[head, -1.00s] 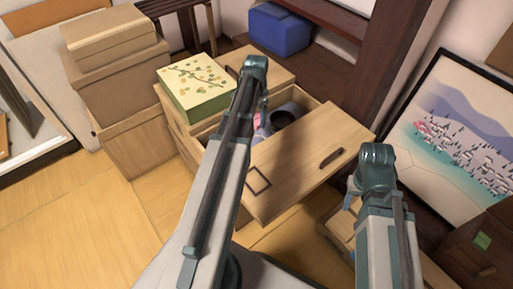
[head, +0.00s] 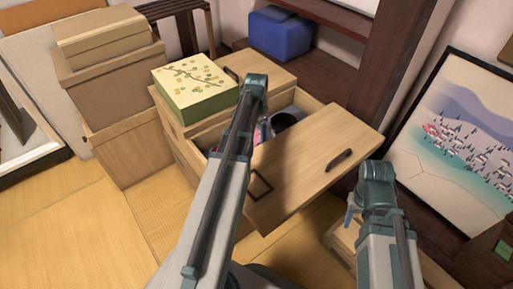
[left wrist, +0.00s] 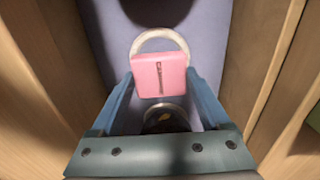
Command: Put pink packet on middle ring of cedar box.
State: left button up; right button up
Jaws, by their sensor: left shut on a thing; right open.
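The pink packet (left wrist: 158,75) is a square with a dark mark on top, between my left gripper's fingertips (left wrist: 160,82) in the left wrist view. The gripper is shut on it, low inside an open drawer. In the head view only a bit of pink (head: 258,134) shows beside my left arm, which hides the rest. A pale ring (left wrist: 160,34) shows beside the packet; I cannot tell if it is a ring of the cedar box. My right gripper (head: 351,208) is open and empty, right of the drawer.
The open drawer (head: 315,155) belongs to a wooden chest with a green patterned box (head: 197,88) on top. Stacked boxes (head: 112,75) stand at left. A blue box (head: 280,32) is behind. A dark round object (head: 287,119) lies in the drawer. Tatami at lower left is clear.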

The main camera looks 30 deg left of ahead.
aim_at(256, 136)
pick_arm(q)
jog(key=shift+f, duration=0.45)
pick_arm(e)
jog(key=shift+f, duration=0.45)
pick_arm(q)
notch_tip(256, 136, down, 4)
jog(key=b, duration=0.3)
jog(key=shift+r+b, duration=0.25)
jog(key=shift+b, duration=0.05)
pick_arm(e)
notch_tip(256, 136, down, 4)
jog(key=shift+r, duration=0.25)
pick_arm(q)
jog(key=shift+f, duration=0.15)
jog(key=o, duration=1.2)
jog(key=shift+c, duration=0.2)
pick_arm(e)
jog(key=shift+f, duration=0.15)
pick_arm(q)
jog(key=shift+r, duration=0.2)
notch_tip(256, 136, up, 12)
jog(key=p, duration=1.2)
pick_arm(e)
notch_tip(256, 136, up, 12)
jog(key=shift+r, duration=0.25)
jog(key=shift+f, duration=0.1)
